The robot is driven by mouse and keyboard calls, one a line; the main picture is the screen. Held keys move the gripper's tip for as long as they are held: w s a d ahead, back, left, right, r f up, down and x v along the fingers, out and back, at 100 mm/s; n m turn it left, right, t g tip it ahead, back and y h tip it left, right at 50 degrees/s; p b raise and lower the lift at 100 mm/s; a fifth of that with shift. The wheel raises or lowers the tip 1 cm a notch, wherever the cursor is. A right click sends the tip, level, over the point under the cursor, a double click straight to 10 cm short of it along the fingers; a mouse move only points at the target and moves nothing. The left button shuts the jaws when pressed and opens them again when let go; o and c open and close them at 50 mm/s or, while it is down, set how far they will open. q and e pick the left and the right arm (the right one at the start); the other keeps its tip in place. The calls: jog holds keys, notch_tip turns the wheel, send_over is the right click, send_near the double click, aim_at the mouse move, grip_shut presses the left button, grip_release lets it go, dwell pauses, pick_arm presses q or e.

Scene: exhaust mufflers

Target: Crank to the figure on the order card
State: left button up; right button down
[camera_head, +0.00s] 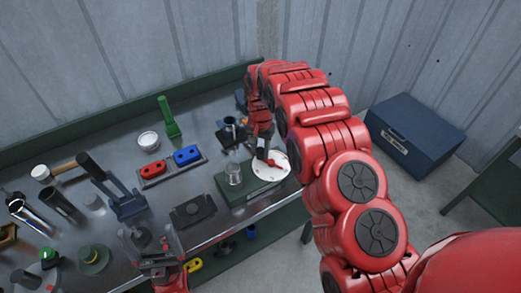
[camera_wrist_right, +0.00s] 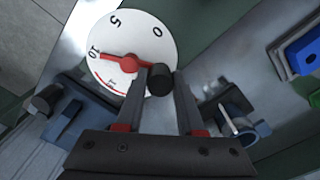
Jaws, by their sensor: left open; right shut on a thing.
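A white round dial (camera_head: 270,167) sits at the right end of a dark green block (camera_head: 243,190) on the bench. In the right wrist view the dial face (camera_wrist_right: 120,35) shows 0, 5 and 10, and its red pointer (camera_wrist_right: 122,57) points close to the 10. My right gripper (camera_head: 263,150) is over the dial, shut on a black crank knob (camera_wrist_right: 160,80) that stands between its fingers (camera_wrist_right: 163,85). My left gripper (camera_head: 150,245) is open and empty above the bench's front edge. I cannot make out an order card.
A clear glass (camera_head: 233,174) stands on the block beside the dial. A tray with red and blue pieces (camera_head: 171,168), a green upright tool (camera_head: 168,117) and a white bowl (camera_head: 149,140) lie behind. Several tools crowd the left. A blue chest (camera_head: 414,135) stands on the floor at right.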

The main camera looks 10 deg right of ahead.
aim_at(260, 150)
jog(key=c, duration=0.5)
grip_release()
notch_tip(260, 150, up, 17)
jog(key=p, duration=1.6)
jog(key=shift+a+r, duration=0.1)
jog(key=shift+r, duration=0.1)
